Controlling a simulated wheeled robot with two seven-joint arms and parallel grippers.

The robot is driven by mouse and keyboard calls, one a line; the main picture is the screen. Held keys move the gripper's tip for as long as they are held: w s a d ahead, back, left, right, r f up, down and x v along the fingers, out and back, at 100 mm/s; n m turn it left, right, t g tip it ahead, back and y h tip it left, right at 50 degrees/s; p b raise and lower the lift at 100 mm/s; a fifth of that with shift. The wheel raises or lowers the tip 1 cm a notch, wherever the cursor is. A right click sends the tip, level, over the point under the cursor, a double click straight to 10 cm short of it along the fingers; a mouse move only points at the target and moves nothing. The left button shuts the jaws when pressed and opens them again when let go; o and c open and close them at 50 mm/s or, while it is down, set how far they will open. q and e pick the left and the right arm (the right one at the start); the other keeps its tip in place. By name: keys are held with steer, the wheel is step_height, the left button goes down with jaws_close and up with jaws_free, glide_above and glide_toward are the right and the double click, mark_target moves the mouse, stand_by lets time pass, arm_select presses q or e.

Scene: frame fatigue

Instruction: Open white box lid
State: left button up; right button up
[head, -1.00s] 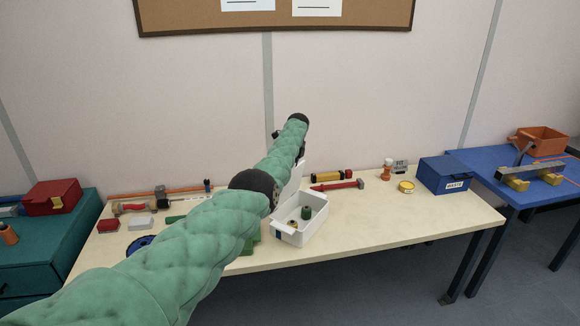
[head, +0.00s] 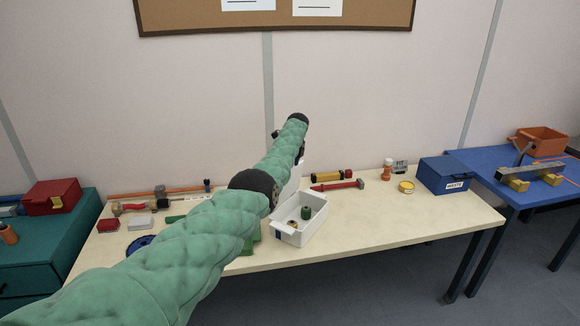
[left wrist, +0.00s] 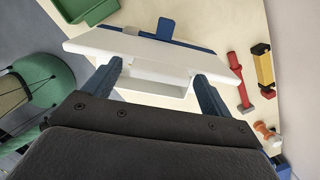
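The white box (head: 300,229) stands on the cream table, its top uncovered, with a green cylinder (head: 306,211) and a small brownish part inside. Its white lid (head: 297,178) stands raised at the back of the box, partly hidden by my left arm. In the left wrist view a broad white panel, apparently the lid (left wrist: 150,50), lies across the front of my left gripper (left wrist: 160,82). The gripper's two dark blue fingers are wide apart. I cannot tell whether they touch the panel. My right gripper is not in view.
A red-handled hammer (head: 337,185), a yellow-and-black tool (head: 327,176), a yellow tin (head: 406,187) and a blue waste box (head: 445,174) stand to the right. Red and white blocks lie at the left. The table's front right is clear.

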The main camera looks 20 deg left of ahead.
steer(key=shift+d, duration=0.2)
arm_select(q)
steer(key=shift+r, duration=0.3)
step_height(320, 180, up, 7)
steer(key=d+b, duration=0.1)
steer(key=b, duration=0.1)
steer(key=shift+d, duration=0.2)
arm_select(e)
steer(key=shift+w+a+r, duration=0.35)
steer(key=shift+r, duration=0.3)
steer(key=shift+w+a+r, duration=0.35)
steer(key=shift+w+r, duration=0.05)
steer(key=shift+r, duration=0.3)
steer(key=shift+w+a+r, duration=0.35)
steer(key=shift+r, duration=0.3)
arm_select(q)
steer(key=shift+s, duration=0.1)
steer(key=shift+c, duration=0.4)
